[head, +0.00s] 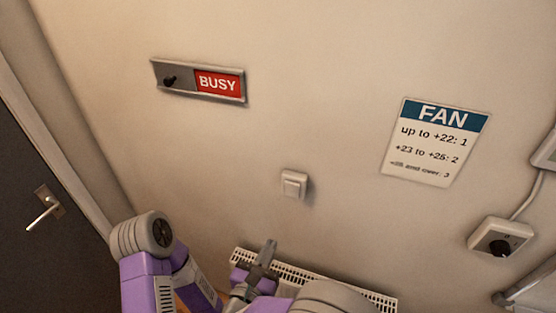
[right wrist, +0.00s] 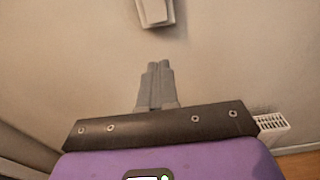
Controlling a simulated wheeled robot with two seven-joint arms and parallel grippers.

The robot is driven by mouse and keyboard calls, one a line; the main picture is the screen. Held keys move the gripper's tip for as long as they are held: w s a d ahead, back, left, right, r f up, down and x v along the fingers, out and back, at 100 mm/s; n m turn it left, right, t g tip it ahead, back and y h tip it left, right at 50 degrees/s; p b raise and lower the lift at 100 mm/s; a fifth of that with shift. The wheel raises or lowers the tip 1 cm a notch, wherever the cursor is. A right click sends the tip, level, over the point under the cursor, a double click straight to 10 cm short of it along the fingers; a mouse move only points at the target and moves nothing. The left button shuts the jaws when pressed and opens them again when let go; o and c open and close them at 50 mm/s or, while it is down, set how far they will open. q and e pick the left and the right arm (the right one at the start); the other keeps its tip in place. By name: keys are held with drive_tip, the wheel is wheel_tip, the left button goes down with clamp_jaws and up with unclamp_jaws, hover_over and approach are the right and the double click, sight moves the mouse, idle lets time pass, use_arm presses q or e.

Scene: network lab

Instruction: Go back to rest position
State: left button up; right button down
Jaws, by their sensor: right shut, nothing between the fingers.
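My right gripper (head: 267,254) is in the lower middle of the head view, in front of the wall and above a white radiator. In the right wrist view its two grey fingers (right wrist: 156,68) are together with nothing between them. The fingers point up toward a white wall switch (right wrist: 155,12), with a gap in the picture between them. The same switch (head: 293,184) shows in the head view above the gripper. My left gripper is not in either view.
A sliding sign (head: 219,83) reads BUSY on red. A FAN notice (head: 434,142) and a dial box (head: 500,238) are on the wall at right. The radiator (head: 380,299) is low behind my arm. A dark door (head: 30,245) with a handle (head: 42,213) stands at left.

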drive_tip(key=shift+f, duration=0.1)
drive_tip(key=s+d+f+m+g+h, duration=0.1)
drive_tip(key=s+d+f+m+g, duration=0.1)
drive_tip(key=d+f+m+g, duration=0.5)
drive_tip(key=s+d+f+g+h, duration=0.2)
drive_tip(key=d+f+g, duration=0.35)
drive_tip(key=f, duration=0.55)
drive_tip(key=s+a+f+m+g+y+b, duration=0.1)
drive_tip(key=s+a+f+m+g+y, duration=0.1)
drive_tip(key=s+f+m+g+y, duration=1)
drive_tip(key=w+d+f+m+t, duration=0.4)
drive_tip(key=m+t, duration=0.4)
drive_tip(key=m, duration=0.8)
wheel_tip(320, 180, down, 2)
drive_tip(key=shift+w+f+b, duration=0.15)
drive_tip(key=shift+w+b, duration=0.3)
drive_tip(key=shift+w, duration=0.05)
